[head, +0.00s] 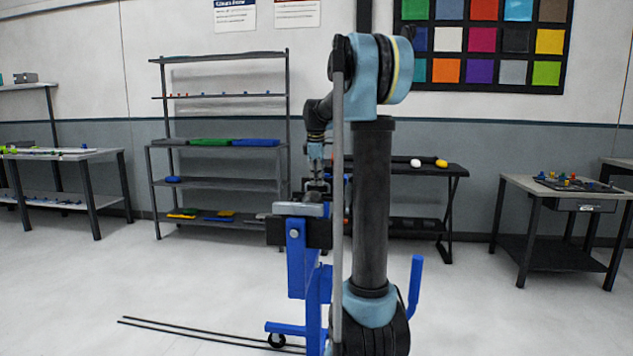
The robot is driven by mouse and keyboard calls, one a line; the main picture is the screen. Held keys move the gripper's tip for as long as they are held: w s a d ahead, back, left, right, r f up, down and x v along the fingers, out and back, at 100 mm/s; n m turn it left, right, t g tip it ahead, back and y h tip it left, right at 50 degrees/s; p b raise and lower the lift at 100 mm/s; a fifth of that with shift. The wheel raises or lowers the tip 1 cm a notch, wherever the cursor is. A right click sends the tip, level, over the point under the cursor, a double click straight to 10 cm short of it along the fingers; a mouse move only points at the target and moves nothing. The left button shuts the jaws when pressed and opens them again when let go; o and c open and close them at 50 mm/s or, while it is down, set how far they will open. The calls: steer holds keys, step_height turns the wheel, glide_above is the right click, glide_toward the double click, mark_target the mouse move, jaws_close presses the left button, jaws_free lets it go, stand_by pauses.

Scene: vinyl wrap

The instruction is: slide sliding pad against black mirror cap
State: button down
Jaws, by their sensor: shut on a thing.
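My gripper (318,187) points down above a blue stand (296,262), partly hidden behind my arm. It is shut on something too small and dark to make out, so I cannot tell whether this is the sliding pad. The stand bears a light grey flat piece (298,209) over a black block (284,232), just below the gripper. I cannot tell whether the gripper touches them. A small black rounded thing (428,160) sits between a white one (415,163) and a yellow one (441,163) on the dark table behind; I cannot tell whether it is the black mirror cap.
A grey shelf rack (218,184) with green and blue trays stands behind at left. The dark table (455,170) is at the back. Workbenches stand at far left (105,154) and right (520,183). Thin dark rails (190,330) lie on the otherwise clear floor.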

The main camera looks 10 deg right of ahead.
steer(key=shift+s+a, duration=0.25)
steer(key=shift+s, duration=0.55)
steer(key=shift+s+a, duration=0.3)
steer(key=shift+s, duration=0.5)
steer(key=shift+s+a, duration=0.25)
steer(key=shift+s, duration=0.55)
steer(key=c, duration=1.7)
jaws_free()
steer(key=shift+r, duration=0.1)
steer(key=r, duration=0.3)
steer(key=s+r, duration=0.1)
steer(key=r, duration=0.3)
steer(key=s+r, duration=0.1)
steer(key=r, duration=0.3)
steer(key=shift+a+r, duration=0.25)
steer(key=shift+a, duration=0.1)
